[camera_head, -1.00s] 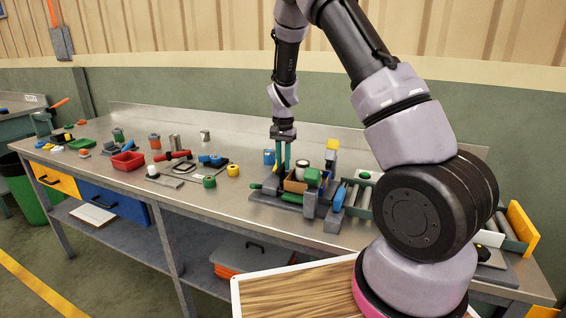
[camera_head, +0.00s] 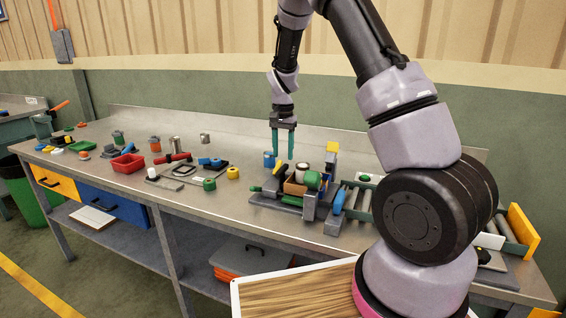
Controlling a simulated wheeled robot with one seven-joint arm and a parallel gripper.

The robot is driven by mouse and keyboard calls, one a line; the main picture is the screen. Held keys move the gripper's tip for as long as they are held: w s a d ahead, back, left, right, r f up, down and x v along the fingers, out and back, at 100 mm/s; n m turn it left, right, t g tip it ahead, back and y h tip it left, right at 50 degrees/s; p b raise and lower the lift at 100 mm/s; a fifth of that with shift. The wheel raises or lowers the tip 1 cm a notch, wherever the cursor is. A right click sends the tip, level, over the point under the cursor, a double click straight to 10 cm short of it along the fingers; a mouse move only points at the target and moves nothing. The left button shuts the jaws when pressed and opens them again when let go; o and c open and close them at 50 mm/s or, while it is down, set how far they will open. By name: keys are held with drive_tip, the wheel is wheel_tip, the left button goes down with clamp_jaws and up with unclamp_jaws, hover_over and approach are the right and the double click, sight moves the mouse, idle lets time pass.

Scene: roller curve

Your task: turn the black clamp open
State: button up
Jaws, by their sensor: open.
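My gripper (camera_head: 283,157) points down with its two teal fingers apart and nothing between them. It hangs above the back left part of a grey fixture (camera_head: 273,203) on the steel bench. I cannot pick out a black clamp with certainty among these small, crowded parts. The fingertips look apart from the fixture.
A roller conveyor (camera_head: 357,202) lies right of the fixture, partly behind my arm. Left are a yellow part (camera_head: 233,173) and a red bin (camera_head: 127,163). The bench behind is clear.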

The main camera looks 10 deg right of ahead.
sight(283, 167)
wheel_tip(283, 167, up, 6)
drive_tip(key=shift+f, duration=0.1)
idle(0.6)
drive_tip(key=s+d+r+n+t+y, duration=0.1)
drive_tip(key=s+d+r+t, duration=0.1)
drive_tip(key=s+r, duration=0.6)
drive_tip(key=s+d+r+t+y, duration=0.1)
drive_tip(key=s+d+r+t, duration=0.1)
drive_tip(key=s+r, duration=0.65)
drive_tip(key=s+r+n+t, duration=0.1)
drive_tip(key=s+r, duration=0.1)
drive_tip(key=s, duration=0.4)
drive_tip(key=s+r+n+t, duration=0.1)
drive_tip(key=s+r+t, duration=0.1)
drive_tip(key=s, duration=0.5)
drive_tip(key=shift+s+d+r, duration=0.3)
drive_tip(key=shift+d+r, duration=0.05)
drive_tip(key=shift+r, duration=0.05)
